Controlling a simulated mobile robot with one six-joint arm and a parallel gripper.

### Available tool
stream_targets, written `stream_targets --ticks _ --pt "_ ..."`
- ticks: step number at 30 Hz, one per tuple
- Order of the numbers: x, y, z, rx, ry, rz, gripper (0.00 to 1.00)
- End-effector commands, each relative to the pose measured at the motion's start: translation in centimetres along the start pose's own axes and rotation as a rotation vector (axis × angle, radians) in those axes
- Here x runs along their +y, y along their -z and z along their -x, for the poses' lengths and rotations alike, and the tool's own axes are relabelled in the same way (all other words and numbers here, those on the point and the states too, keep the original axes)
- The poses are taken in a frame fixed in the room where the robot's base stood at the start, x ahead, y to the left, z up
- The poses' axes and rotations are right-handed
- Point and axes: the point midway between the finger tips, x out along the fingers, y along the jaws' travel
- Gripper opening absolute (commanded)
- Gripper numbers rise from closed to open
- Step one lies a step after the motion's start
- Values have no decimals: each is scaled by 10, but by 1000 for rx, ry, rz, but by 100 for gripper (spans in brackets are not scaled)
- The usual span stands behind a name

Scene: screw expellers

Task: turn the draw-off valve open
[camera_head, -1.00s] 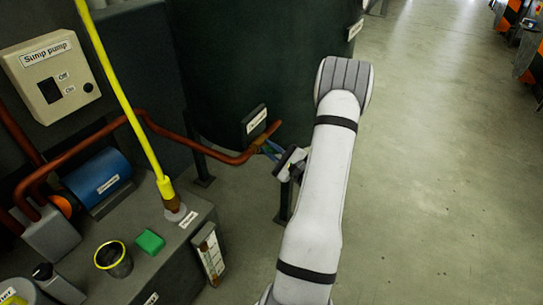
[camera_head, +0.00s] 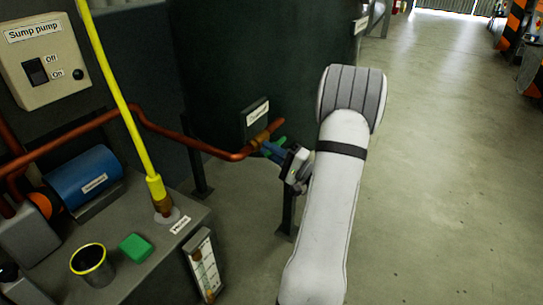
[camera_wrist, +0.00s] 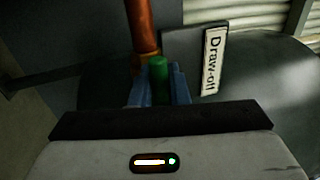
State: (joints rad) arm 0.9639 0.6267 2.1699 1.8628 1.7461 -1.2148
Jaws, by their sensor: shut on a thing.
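The draw-off valve (camera_head: 263,137) is a brass fitting on the end of a copper pipe, at the dark tank. Its green handle (camera_head: 280,141) shows beside my gripper's blue fingers. My gripper (camera_head: 268,149) is at the valve, shut on the green handle. In the wrist view the green handle (camera_wrist: 158,70) stands between the two blue fingers, with the copper pipe (camera_wrist: 143,28) just beyond. The "Draw-off" label (camera_wrist: 213,60) is right of it. The fingers hide part of the handle, and I cannot tell how far it is turned.
A dark tank (camera_head: 215,60) stands behind the valve. At left are a sump pump switch box (camera_head: 42,60), a yellow pole (camera_head: 120,100), a blue motor (camera_head: 85,178), a green block (camera_head: 135,247) and a cup (camera_head: 92,264). The floor (camera_head: 440,160) at right is clear.

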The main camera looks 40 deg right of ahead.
Motion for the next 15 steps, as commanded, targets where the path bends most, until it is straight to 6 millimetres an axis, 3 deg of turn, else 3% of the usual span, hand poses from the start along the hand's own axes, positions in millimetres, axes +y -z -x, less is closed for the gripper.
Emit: stream_targets --ticks 15 --pt "2 0 1 -6 -3 29 0"
